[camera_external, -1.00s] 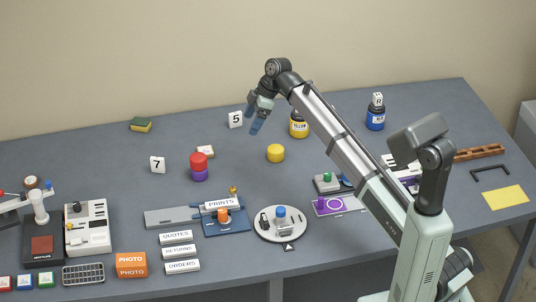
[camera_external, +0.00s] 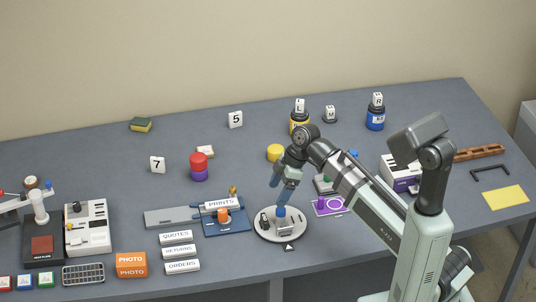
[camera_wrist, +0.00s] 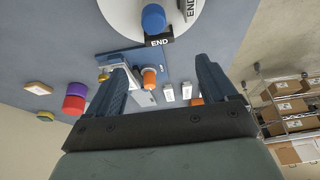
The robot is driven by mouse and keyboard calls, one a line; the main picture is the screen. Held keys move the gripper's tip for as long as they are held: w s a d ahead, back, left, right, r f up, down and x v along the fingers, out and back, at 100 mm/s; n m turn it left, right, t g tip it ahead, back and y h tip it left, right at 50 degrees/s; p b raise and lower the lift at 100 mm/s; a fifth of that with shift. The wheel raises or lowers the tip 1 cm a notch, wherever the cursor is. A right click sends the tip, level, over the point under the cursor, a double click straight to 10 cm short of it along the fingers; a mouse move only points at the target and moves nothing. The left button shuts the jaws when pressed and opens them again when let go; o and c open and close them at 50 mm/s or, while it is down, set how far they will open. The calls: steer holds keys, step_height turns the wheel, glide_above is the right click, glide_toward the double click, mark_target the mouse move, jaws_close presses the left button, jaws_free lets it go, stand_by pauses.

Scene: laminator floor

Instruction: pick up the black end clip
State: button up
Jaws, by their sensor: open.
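The black end clip (camera_external: 264,220) stands on the left part of a round white plate (camera_external: 256,231). In the wrist view the clip (camera_wrist: 160,41) shows its white END lettering near the plate's rim, beside a blue knob (camera_wrist: 153,18). My gripper (camera_external: 280,193) is above the plate, its blue fingers pointing down close over the blue knob, right of the clip. In the wrist view my gripper (camera_wrist: 163,68) is open, with nothing held between the fingers; the clip lies beyond their tips.
A grey piece marked END (camera_wrist: 189,9) also sits on the plate. Left of the plate is a blue board (camera_external: 225,225) with an orange knob (camera_external: 223,215) and a PRINTS sign (camera_external: 221,204). Bare table shows behind the plate.

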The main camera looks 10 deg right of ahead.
mark_target(265, 217)
steer(key=shift+x, duration=5.25)
steer(key=shift+c, duration=0.4)
steer(key=c, duration=1)
